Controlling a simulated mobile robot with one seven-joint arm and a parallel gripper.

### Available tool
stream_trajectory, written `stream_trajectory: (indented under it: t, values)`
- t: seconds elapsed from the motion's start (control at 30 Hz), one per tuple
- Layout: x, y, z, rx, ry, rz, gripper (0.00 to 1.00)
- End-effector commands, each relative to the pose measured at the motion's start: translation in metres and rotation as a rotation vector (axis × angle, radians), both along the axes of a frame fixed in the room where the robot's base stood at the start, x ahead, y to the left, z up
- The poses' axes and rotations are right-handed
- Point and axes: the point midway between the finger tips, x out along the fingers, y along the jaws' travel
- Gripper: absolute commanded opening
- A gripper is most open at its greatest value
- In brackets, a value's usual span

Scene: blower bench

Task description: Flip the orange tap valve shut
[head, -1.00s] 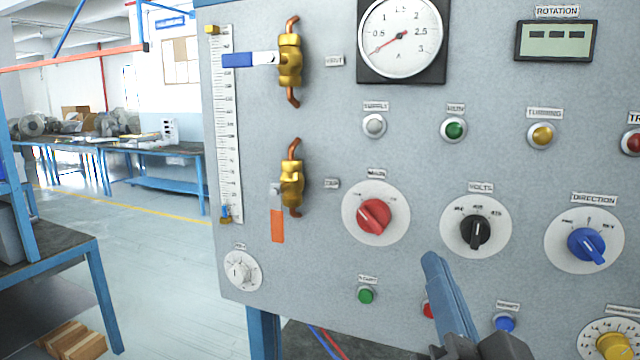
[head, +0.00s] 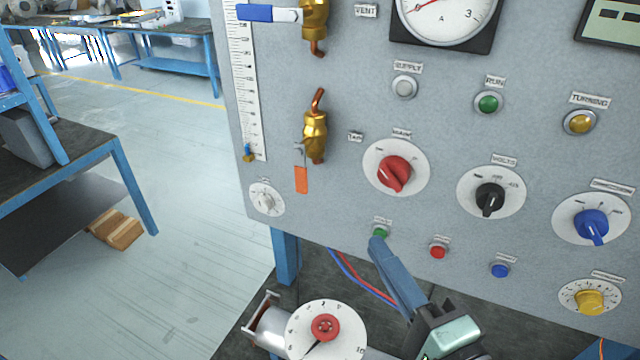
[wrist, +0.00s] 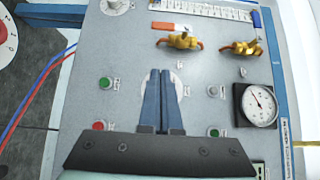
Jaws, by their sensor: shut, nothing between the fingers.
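The orange tap valve handle (head: 302,180) hangs straight down beside its brass valve body (head: 315,135) at the left of the grey panel. In the wrist view the orange handle (wrist: 163,26) and its brass body (wrist: 180,41) lie near the top, beyond my fingertips. My gripper (head: 378,240) is shut and empty, below and to the right of the handle, apart from it. In the head view its fingertips overlap the green start button; I cannot tell whether they touch. In the wrist view my gripper (wrist: 164,72) points toward the panel and covers part of a dial.
A blue vent handle (head: 268,13) sits level above the tap. The red main knob (head: 395,173) and a small white dial (head: 266,199) flank the tap area. A white dial unit with a red hub (head: 325,327) stands low in front of the panel.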

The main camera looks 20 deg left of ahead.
Motion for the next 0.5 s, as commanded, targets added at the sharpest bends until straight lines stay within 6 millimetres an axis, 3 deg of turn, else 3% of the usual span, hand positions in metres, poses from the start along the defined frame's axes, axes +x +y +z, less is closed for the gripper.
stream_trajectory:
  t: [0.27,0.5]
  values:
    - [0.005,0.005,0.001,-0.002,-0.002,0.002,0.0]
    - [0.034,0.033,0.004,-0.001,-0.001,0.004,0.0]
